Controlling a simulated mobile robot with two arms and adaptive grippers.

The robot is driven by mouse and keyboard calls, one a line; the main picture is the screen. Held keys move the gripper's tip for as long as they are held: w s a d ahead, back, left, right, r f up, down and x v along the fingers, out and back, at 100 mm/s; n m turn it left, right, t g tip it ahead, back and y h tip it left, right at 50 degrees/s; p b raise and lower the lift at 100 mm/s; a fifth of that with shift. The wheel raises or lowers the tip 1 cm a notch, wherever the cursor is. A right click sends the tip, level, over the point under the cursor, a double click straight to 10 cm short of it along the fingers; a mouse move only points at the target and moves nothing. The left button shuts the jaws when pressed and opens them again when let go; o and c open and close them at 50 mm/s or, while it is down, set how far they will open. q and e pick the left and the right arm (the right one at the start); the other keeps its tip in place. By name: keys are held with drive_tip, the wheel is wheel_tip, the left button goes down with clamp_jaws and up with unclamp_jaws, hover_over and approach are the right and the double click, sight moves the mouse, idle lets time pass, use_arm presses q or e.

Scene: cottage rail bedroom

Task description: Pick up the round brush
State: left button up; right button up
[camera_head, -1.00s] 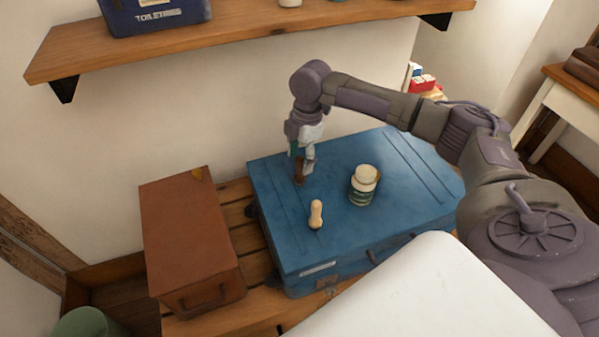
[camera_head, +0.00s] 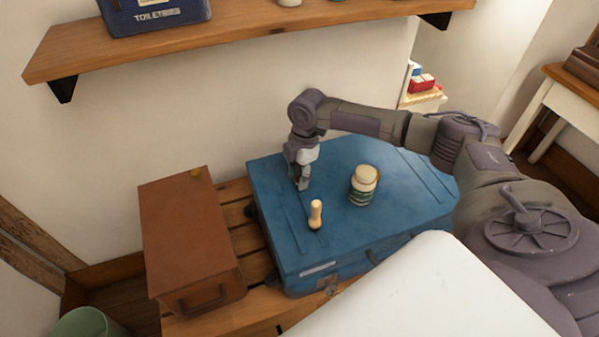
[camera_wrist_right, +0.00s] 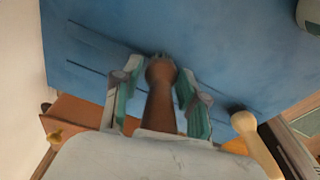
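A brown, round-ended handled object, which I take to be the round brush (camera_wrist_right: 160,95), stands on the blue suitcase between the fingers of my right gripper. In the head view the right gripper (camera_head: 302,184) hangs low over the suitcase and mostly hides it. In the right wrist view the right gripper (camera_wrist_right: 157,100) is open, one teal-padded finger on each side of the brown handle, with a gap at least on the left. A pale wooden, pear-shaped object (camera_head: 316,214) stands nearby; it also shows in the wrist view (camera_wrist_right: 257,143). My left gripper is not seen.
The blue suitcase (camera_head: 285,235) lies on a slatted wooden bench (camera_head: 245,238). A pale jar with a green label (camera_head: 363,185) stands on the suitcase to the right of the gripper. A brown case (camera_head: 190,235) stands left. A wooden shelf (camera_head: 240,32) hangs above.

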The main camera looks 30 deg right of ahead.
clamp_jaws()
drive_tip(key=shift+r, duration=5.05)
